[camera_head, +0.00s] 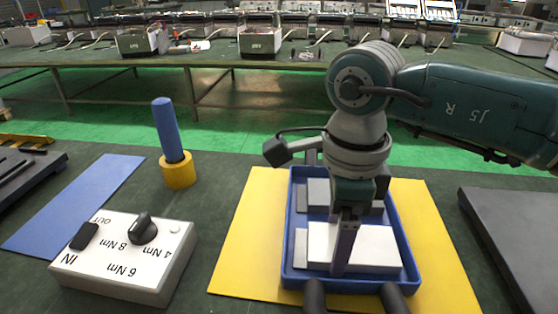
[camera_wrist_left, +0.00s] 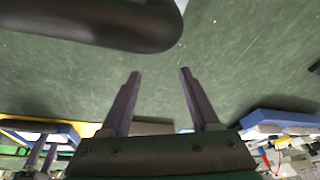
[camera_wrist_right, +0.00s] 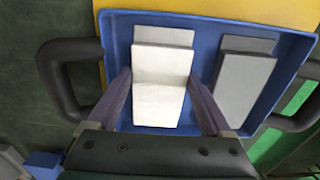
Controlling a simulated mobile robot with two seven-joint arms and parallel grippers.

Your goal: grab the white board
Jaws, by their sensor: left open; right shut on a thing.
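The white board (camera_head: 378,246) lies in the front part of a blue tray (camera_head: 289,262). My right gripper (camera_head: 343,268) reaches down into the tray and is shut on the board. In the right wrist view the white board (camera_wrist_right: 160,75) sits between my right gripper's fingers (camera_wrist_right: 160,88), one on each long side. It still appears to be within the tray; I cannot tell whether it touches the floor. My left gripper (camera_wrist_left: 160,72) is open and empty in the left wrist view, above dark green surface. It does not show in the head view.
A grey board (camera_wrist_right: 246,78) lies beside the white one in the tray. The tray has dark handles (camera_wrist_right: 65,75) and stands on a yellow mat (camera_head: 235,245). A torque-marked box (camera_head: 115,275), a blue tool (camera_head: 166,130) in a yellow holder and a dark platform (camera_head: 515,230) stand around it.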

